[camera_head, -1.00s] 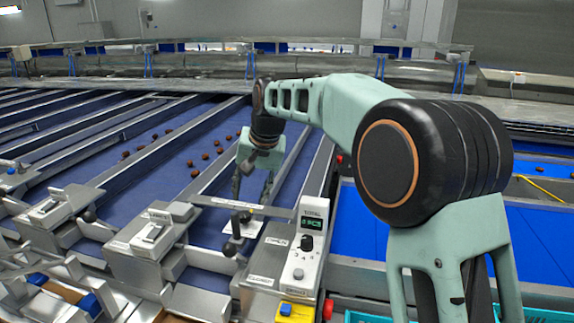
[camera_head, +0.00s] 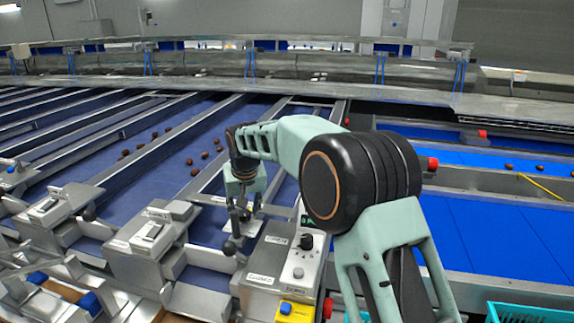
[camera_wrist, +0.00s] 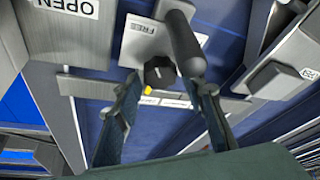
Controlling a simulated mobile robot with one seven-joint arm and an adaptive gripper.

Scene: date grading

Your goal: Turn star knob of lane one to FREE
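The black star knob (camera_wrist: 159,72) shows in the wrist view on a light grey plate (camera_wrist: 133,45) with a FREE label (camera_wrist: 151,27). A yellow mark (camera_wrist: 148,90) shows at the knob's lower left edge, away from the FREE label. My gripper (camera_wrist: 166,88) is open, with one finger on each side of the knob and gaps between. Whether the fingertips are level with the knob or short of it, I cannot tell. In the head view my gripper (camera_head: 241,212) points down over the lane's end; the knob is hard to make out there.
A dark cylindrical handle (camera_wrist: 186,45) stands close beside the knob, near the right finger. In the head view, a control box (camera_head: 296,268) with a black dial (camera_head: 306,242) stands right of my gripper. A black ball lever (camera_head: 230,247) is just below it. Dates (camera_head: 204,155) lie on a blue belt.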

